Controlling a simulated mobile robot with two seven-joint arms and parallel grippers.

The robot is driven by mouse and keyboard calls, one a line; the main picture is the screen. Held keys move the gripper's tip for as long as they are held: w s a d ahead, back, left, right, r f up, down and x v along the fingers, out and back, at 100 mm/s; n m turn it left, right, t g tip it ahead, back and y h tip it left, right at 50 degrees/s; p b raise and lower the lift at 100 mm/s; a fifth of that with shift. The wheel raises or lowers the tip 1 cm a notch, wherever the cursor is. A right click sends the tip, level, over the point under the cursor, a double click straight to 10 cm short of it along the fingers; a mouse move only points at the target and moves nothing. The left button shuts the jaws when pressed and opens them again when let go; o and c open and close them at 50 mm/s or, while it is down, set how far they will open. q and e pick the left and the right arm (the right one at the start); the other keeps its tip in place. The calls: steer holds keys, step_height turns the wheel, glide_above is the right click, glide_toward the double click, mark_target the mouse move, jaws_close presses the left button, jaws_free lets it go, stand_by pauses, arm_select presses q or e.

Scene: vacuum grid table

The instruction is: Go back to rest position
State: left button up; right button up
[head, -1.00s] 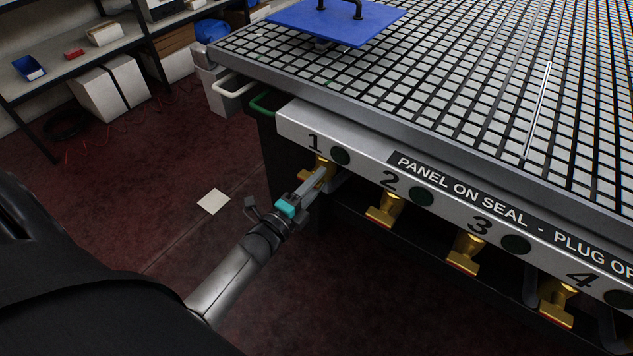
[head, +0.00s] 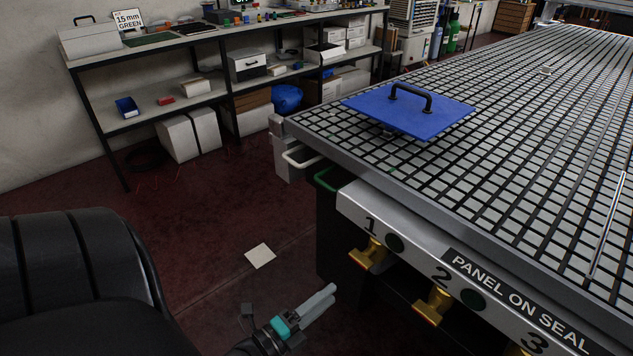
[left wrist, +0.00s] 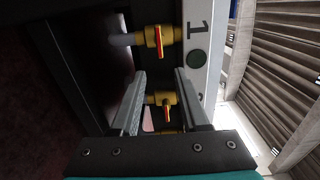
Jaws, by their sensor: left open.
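My left gripper (head: 318,301) is low in the head view, in front of the table's front side and apart from it. Its two fingers hold nothing. In the left wrist view the open fingers (left wrist: 160,100) point toward the underside of the table, with brass valves beyond them. The valve under number 1 (head: 368,254) is to the right of and above the gripper in the head view, and it also shows in the left wrist view (left wrist: 158,36) with a red-orange handle. The valve under number 2 (head: 433,304) is further right. My right gripper is in neither view.
The grid table (head: 450,170) fills the right side, with a blue panel (head: 420,118) with a black handle on it. A green handle (head: 325,180) and a white handle (head: 298,158) stick out at its corner. Shelving (head: 215,85) stands behind. The red floor (head: 220,215) is mostly clear, with a pale sheet (head: 260,256).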

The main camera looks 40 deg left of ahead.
arm_select(q)
steer(key=shift+s+a, duration=0.1)
steer(key=shift+s, duration=0.95)
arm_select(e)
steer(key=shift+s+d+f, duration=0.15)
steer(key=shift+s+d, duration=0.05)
arm_select(q)
steer(key=shift+f, duration=0.1)
steer(key=s+d+f+n+g+y+p, duration=0.1)
steer(key=s+d+f+n+g, duration=0.25)
steer(key=f, duration=0.55)
steer(key=s+f+n+g+y+p, duration=0.1)
steer(key=s+f+n+g, duration=0.2)
steer(key=f+n+g, duration=0.5)
steer(key=s+f+n+g, duration=0.4)
steer(key=s+f, duration=0.5)
steer(key=s, duration=0.4)
steer(key=shift+s+d+f+n+p, duration=0.15)
steer(key=shift+d+f+n+p, duration=0.25)
steer(key=shift+n, duration=0.25)
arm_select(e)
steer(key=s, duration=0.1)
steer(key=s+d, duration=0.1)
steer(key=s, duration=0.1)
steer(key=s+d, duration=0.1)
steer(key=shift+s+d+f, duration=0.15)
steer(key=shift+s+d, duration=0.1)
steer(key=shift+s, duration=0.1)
